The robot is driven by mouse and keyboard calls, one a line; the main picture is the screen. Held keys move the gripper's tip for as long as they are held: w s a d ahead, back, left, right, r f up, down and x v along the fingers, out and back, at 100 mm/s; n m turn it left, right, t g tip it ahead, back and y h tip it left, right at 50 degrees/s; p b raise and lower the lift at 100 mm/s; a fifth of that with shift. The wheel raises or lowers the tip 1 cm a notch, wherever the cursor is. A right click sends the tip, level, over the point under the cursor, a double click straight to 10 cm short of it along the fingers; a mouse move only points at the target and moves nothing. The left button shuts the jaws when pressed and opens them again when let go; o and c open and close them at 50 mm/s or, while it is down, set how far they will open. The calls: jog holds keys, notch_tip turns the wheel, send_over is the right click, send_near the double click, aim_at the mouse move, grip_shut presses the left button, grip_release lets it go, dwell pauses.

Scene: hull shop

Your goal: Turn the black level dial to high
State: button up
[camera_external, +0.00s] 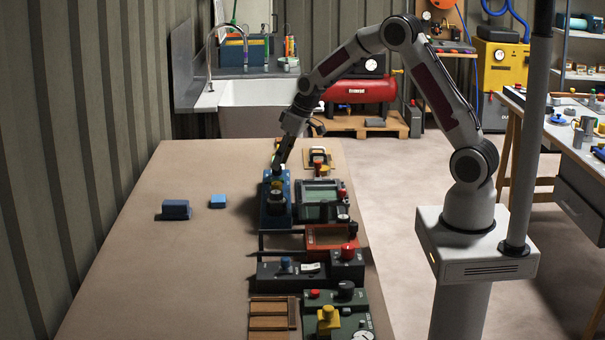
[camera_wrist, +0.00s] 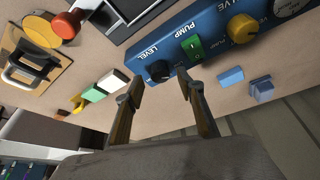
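The black level dial (camera_wrist: 160,70) sits at the end of a blue panel (camera_wrist: 220,35), under the word LEVEL in the wrist view. The same panel (camera_external: 269,217) shows in the external view, where the dial cannot be made out clearly. My gripper (camera_wrist: 159,80) is open, its two fingers apart with the dial between and just beyond the tips. I cannot tell whether either finger touches the dial. In the external view my gripper (camera_external: 278,166) points down at the far end of the panel. The dial's pointer is too small to read.
On the panel are a green pump switch (camera_wrist: 193,47) and a yellow knob (camera_wrist: 243,28). Blue blocks (camera_external: 175,210) lie on the open table to the left. Other control boxes (camera_external: 325,238) crowd the right side. A red knob (camera_wrist: 67,24) stands nearby.

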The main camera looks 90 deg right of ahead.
jog(key=shift+x, duration=1.25)
grip_shut()
